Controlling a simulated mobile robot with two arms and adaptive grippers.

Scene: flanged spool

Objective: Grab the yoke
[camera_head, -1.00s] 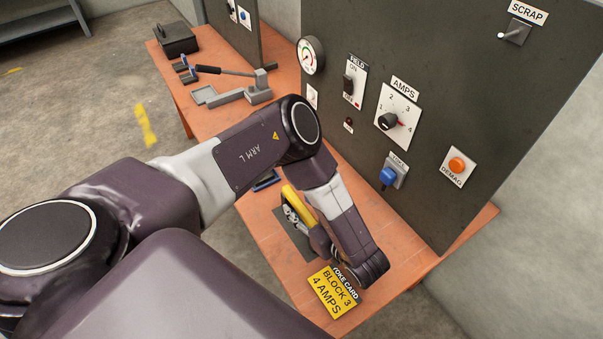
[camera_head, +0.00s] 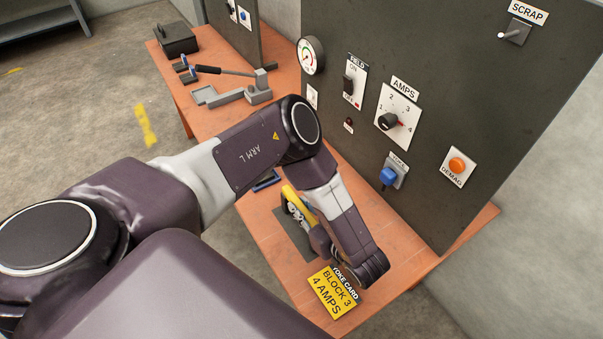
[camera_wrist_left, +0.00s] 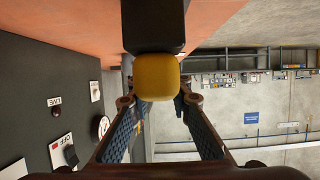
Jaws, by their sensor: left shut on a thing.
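The yoke shows as a yellow bar (camera_head: 290,196) on the orange bench, partly hidden by my left arm. In the left wrist view its yellow end (camera_wrist_left: 157,77) sits between the fingers, with a black part behind it. My left gripper (camera_head: 297,214) is at the yoke, and its fingers in the left wrist view (camera_wrist_left: 157,100) are shut on the yellow part. A dark mat (camera_head: 302,240) lies beneath it. The yoke's far side is hidden. My right gripper is not in view.
A yellow yoke card (camera_head: 332,292) stands at the bench's near end. A dark panel with a blue button (camera_head: 387,176), an amps dial (camera_head: 389,121) and an orange demag button (camera_head: 456,165) rises along the right. A grey lever device (camera_head: 245,88) stands farther back.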

